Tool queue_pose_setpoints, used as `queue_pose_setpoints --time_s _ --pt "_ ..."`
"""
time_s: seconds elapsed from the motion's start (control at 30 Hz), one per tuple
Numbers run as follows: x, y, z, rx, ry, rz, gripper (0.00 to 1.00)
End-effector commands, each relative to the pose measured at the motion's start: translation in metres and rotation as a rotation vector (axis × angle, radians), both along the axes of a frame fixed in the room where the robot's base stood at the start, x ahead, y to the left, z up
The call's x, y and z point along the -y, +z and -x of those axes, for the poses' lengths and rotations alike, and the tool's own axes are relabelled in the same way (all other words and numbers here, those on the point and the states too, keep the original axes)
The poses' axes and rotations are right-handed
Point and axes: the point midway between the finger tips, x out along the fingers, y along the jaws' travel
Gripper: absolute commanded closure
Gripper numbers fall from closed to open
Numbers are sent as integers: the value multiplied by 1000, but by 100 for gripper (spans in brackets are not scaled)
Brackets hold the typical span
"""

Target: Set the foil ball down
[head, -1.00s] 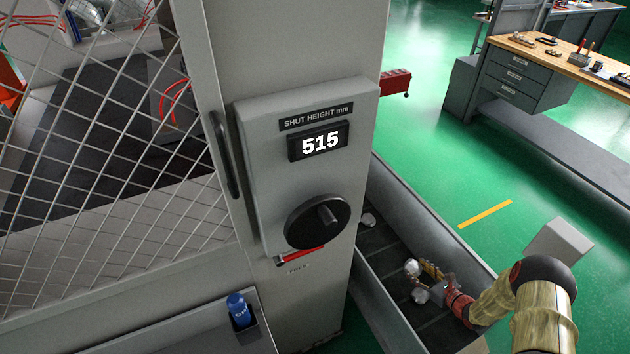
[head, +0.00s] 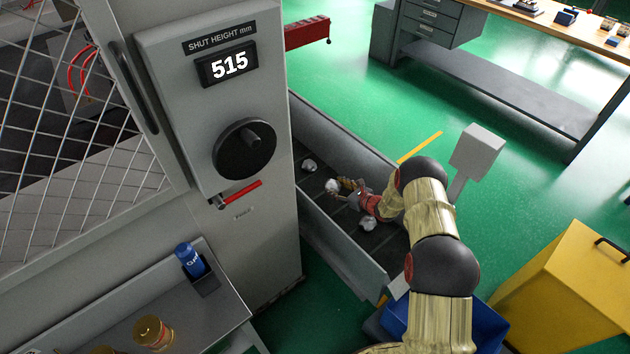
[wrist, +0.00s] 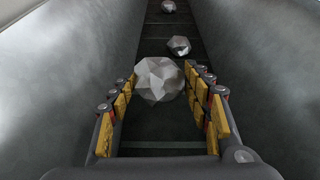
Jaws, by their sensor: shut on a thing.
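My gripper (head: 345,187) is inside a long grey trough (head: 345,250), its fingers pointing along the trough. It is shut on a faceted silver foil ball (head: 331,186). In the wrist view the held foil ball (wrist: 158,80) sits between the yellow-padded fingertips, over the dark floor. I cannot tell whether it touches the floor. A second foil ball (head: 309,166) lies farther up the trough. A third foil ball (head: 368,223) lies on the near side of my gripper. The wrist view shows two loose foil balls ahead, one close (wrist: 179,46) and one at the top edge (wrist: 168,6).
The trough's high side walls flank my gripper closely. A grey press column (head: 240,170) with a dial stands left of it. A yellow bin (head: 560,290) and a blue container (head: 490,328) stand at lower right. Green floor is open beyond the trough.

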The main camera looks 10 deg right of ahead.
Motion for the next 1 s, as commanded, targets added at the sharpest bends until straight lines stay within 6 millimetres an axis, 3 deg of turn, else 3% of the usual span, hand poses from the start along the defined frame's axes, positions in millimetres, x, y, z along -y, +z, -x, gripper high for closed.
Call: queue_pose_setpoints --time_s 0.23,0.63,1.0 --pt "0 -48 1 -2 0 0 76" --pt "0 -93 1 -3 0 -1 76" --pt "0 -96 1 -1 1 0 76"
